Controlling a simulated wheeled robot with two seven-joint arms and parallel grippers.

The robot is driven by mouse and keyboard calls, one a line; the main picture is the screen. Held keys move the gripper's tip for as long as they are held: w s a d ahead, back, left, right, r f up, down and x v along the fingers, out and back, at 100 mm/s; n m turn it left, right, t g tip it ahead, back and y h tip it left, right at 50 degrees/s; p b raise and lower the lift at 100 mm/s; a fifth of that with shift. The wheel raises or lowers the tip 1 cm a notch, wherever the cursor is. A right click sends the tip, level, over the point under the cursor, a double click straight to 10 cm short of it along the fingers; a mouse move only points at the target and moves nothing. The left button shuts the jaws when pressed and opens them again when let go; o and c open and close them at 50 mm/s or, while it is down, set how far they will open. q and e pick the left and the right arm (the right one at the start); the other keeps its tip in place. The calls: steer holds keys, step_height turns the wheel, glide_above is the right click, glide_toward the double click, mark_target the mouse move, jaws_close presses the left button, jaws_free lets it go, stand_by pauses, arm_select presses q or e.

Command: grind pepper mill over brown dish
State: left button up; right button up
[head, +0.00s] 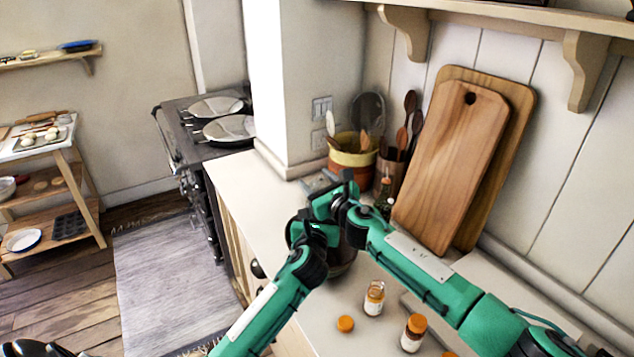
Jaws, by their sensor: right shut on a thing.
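My two green arms meet over the counter in the middle of the head view. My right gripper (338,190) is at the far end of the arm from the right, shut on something. The held thing is mostly hidden by dark wrist parts, so I cannot make out the pepper mill's shape. A dark brown dish (341,268) stands on the counter below the arms, largely covered by them. My left arm comes up from the bottom edge to the same spot; its fingers are hidden among the dark joints.
Cutting boards (450,165) lean on the wall. A yellow-rimmed crock (352,160) and a utensil holder (390,170) stand behind. A stove (190,125) is at the left.

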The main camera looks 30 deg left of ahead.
steer(key=o, duration=1)
steer(key=shift+v, duration=6)
steer(key=shift+w+f, duration=0.1)
